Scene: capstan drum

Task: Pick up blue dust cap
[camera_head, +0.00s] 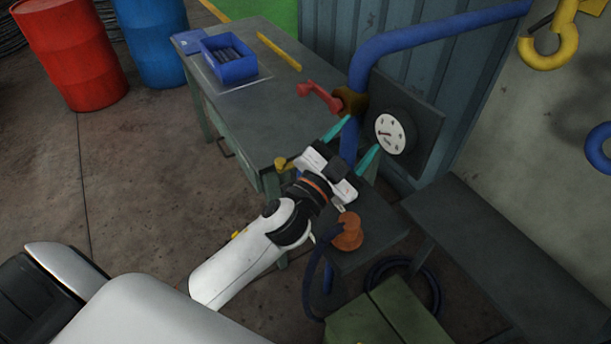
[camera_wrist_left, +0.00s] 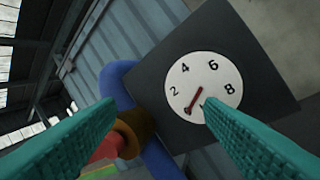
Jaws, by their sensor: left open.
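I cannot make out a blue dust cap for certain in either view. My left gripper (camera_head: 353,145) is open, its two teal fingers apart with nothing between them. It is in front of the blue pipe (camera_head: 375,52) and the round white gauge (camera_head: 390,133). In the left wrist view the open fingers (camera_wrist_left: 159,105) point toward the gauge (camera_wrist_left: 200,88), the blue pipe (camera_wrist_left: 118,82) and a brass-coloured fitting (camera_wrist_left: 135,130). My right gripper is not in view.
A green-grey table (camera_head: 262,110) holds a blue bin (camera_head: 229,70) with dark pieces and a yellow bar (camera_head: 279,52). A red handle (camera_head: 318,95) sticks out over it. An orange-brown spool (camera_head: 348,233) stands below my gripper. A dark bench (camera_head: 480,230) is at right.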

